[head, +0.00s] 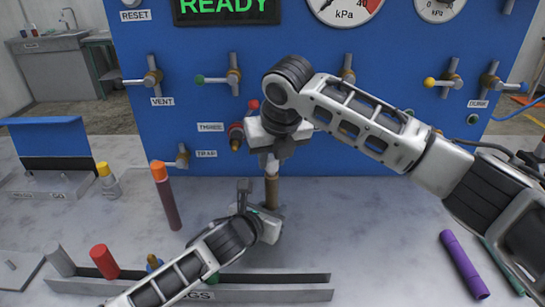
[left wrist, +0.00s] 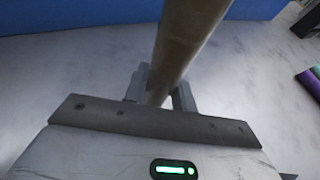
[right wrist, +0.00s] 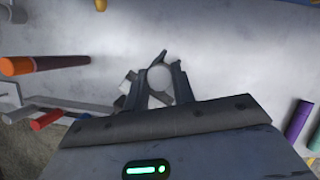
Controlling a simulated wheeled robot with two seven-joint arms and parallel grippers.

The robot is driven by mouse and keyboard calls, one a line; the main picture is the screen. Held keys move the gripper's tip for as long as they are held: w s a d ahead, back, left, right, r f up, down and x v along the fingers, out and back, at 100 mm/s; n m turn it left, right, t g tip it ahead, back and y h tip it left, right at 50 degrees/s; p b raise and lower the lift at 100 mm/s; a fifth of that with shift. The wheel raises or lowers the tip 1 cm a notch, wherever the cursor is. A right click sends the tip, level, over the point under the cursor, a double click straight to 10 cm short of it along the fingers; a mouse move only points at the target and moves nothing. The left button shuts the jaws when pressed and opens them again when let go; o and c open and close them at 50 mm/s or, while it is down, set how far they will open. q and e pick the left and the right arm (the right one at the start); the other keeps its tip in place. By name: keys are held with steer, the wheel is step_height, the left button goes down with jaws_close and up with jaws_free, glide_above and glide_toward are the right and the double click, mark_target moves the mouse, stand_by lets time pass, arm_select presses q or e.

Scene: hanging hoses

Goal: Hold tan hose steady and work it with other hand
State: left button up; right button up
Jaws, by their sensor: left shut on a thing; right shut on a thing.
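The tan hose (head: 271,191) stands roughly upright in front of the blue panel. My left gripper (head: 262,213) is shut around its lower part, just above the table. In the left wrist view the hose (left wrist: 188,45) rises from between the fingers (left wrist: 160,92). My right gripper (head: 272,160) is above the left one and shut at the hose's upper end. In the right wrist view a pale round end (right wrist: 160,77) sits between the right fingers (right wrist: 158,82). The right hand and arm hide part of the hose's top and the panel behind it.
The blue panel (head: 330,170) carries several valves and gauges. An orange-capped dark red tube (head: 168,200) stands left of the hose. A long grey tray (head: 310,279) lies in front. A purple tube (head: 463,265) lies at right. The table between hose and purple tube is clear.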

mark_target(272, 158)
steer(key=shift+r, duration=0.1)
steer(key=shift+r, duration=2.2)
steer(key=shift+r, duration=0.15)
steer(key=shift+r, duration=1.4)
arm_select(q)
steer(key=o, duration=1.1)
steer(key=shift+s, duration=0.1)
